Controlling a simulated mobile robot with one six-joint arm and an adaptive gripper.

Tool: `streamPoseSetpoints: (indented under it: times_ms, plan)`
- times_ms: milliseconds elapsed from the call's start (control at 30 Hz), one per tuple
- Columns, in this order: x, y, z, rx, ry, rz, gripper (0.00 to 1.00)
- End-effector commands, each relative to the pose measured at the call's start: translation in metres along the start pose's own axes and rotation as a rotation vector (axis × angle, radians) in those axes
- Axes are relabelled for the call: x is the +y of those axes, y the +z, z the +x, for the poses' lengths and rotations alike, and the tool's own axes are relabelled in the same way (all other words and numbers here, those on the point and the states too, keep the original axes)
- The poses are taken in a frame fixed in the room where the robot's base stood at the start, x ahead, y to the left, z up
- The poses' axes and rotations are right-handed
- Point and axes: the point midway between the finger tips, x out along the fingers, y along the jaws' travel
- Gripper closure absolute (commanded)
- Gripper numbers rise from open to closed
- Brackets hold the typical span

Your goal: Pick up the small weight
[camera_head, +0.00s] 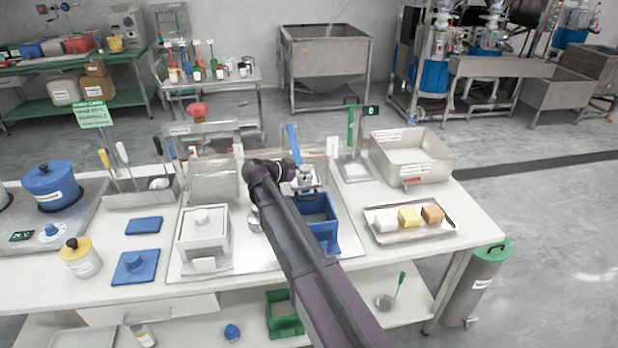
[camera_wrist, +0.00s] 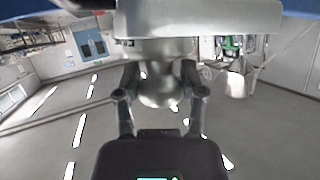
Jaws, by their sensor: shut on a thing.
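My gripper (camera_wrist: 162,98) is shut on the small weight, a silvery metal piece with a rounded knob (camera_wrist: 160,92) between the two fingers in the wrist view. Its broad grey body (camera_wrist: 200,18) fills the top of that view. In the head view my gripper (camera_head: 306,180) is at the end of the dark arm, above the back of the blue open box (camera_head: 325,236). The weight is small there and I cannot tell its outline from the gripper. Another round metal piece (camera_head: 254,218) shows at the arm's left side, partly hidden by it.
A white lidded box (camera_head: 203,240) stands left of the arm. A tray (camera_head: 412,234) with several coloured blocks lies to the right, with a steel bin (camera_head: 411,172) behind it. A scale with a green post (camera_head: 352,130) stands behind. My arm hides part of the table's middle.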

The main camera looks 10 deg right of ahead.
Motion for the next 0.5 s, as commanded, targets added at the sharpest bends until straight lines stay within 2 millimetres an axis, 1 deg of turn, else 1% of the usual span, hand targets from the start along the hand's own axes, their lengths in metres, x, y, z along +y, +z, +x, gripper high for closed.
streamPoseSetpoints:
  times_ms: [267, 500]
  plan:
    - [0.0000, -0.0007, 0.0002, 0.000, 0.000, 0.000, 1.00]
    - [-0.0008, -0.0069, -0.0023, 0.000, 0.000, 0.000, 1.00]
